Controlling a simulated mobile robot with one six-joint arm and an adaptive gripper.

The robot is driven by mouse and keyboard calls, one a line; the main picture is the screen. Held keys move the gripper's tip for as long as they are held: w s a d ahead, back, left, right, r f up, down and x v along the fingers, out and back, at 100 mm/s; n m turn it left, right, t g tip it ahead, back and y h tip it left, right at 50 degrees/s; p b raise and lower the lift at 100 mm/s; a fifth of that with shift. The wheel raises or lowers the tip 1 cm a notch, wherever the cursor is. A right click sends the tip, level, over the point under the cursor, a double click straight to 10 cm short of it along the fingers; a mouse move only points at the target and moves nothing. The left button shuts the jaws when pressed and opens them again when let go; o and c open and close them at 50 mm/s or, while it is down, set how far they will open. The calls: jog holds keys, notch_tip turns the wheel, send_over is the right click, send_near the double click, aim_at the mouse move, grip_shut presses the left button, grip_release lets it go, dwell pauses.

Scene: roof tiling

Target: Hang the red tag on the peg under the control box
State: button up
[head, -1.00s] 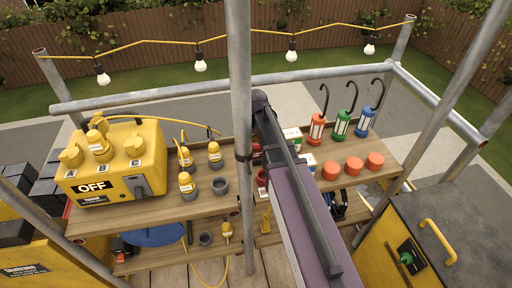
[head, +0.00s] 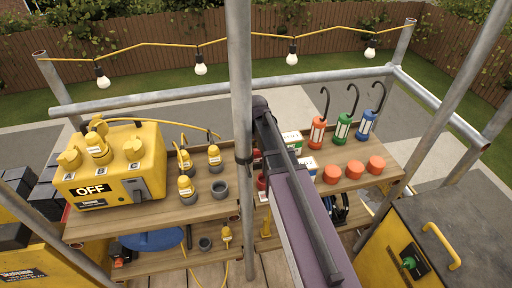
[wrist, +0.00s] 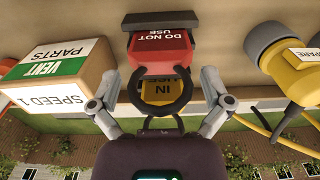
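The red tag (wrist: 163,52), lettered "DO NOT USE", shows upside down in the wrist view with a dark loop and a dark block against its other end. My gripper (wrist: 158,85) is open, with one finger on each side of the tag and a visible gap to both. A yellow tag (wrist: 158,90) shows behind the loop. In the head view the yellow control box (head: 112,168), marked "OFF", stands at the left of the upper shelf (head: 150,212). I cannot make out a peg under it. My arm hides my gripper there.
Yellow plugs (head: 186,185) and grey sockets (head: 219,189) stand right of the control box. A "VENT PARTS" box (wrist: 55,70) is close beside one finger. Hooked lamps (head: 342,128) and orange cups (head: 376,165) are at the right. A scaffold pole (head: 240,80) stands in front.

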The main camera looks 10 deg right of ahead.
dwell(0.4)
notch_tip(320, 180, up, 14)
jog(key=p, duration=1.3)
jog(key=shift+d+p, duration=0.15)
jog(key=shift+p, duration=0.2)
jog(key=shift+f, duration=0.1)
jog(key=shift+w, duration=0.15)
